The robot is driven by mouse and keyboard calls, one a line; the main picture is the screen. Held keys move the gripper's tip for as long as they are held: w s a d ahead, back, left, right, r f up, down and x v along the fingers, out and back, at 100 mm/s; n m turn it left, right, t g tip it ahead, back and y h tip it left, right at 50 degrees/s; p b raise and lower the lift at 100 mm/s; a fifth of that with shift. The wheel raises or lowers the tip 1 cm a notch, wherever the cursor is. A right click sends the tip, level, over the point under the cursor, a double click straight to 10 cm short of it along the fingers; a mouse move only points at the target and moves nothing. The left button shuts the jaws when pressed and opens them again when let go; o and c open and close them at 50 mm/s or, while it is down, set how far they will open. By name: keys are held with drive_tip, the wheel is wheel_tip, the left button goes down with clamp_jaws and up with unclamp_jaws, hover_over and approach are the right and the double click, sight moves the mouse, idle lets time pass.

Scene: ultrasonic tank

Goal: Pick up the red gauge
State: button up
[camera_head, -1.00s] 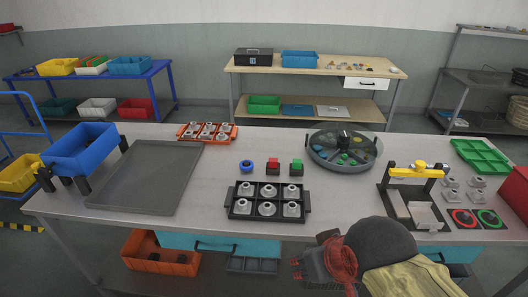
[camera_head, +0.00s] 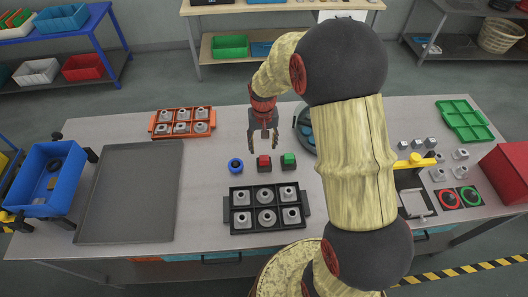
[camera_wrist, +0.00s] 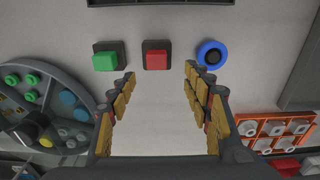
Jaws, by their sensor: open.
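The red gauge (camera_head: 264,162) is a small red block on a dark square base. It stands on the grey table between the blue ring (camera_head: 236,165) and the green gauge (camera_head: 288,160). In the wrist view the red gauge (camera_wrist: 156,56) lies just beyond the fingertips, roughly between them in line, with nothing touching it. My gripper (camera_head: 263,145) is open and empty above the table, pointing down, just behind the red gauge. Its two fingers also frame the wrist view (camera_wrist: 158,80).
A black tray (camera_head: 266,184) with several metal parts stands in front of the gauges. An orange tray (camera_head: 152,124) is at back left, a grey mat (camera_head: 130,190) at left. Yellow-handled fixture (camera_head: 415,161) at right.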

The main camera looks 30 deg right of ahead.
hover_over(264, 157)
wheel_tip(264, 157, down, 4)
drive_tip(key=shift+s+f, duration=0.1)
drive_tip(key=shift+f, duration=2.9)
drive_tip(key=c, duration=1.2)
drive_tip(key=shift+r, duration=0.1)
drive_tip(key=shift+c, duration=0.3)
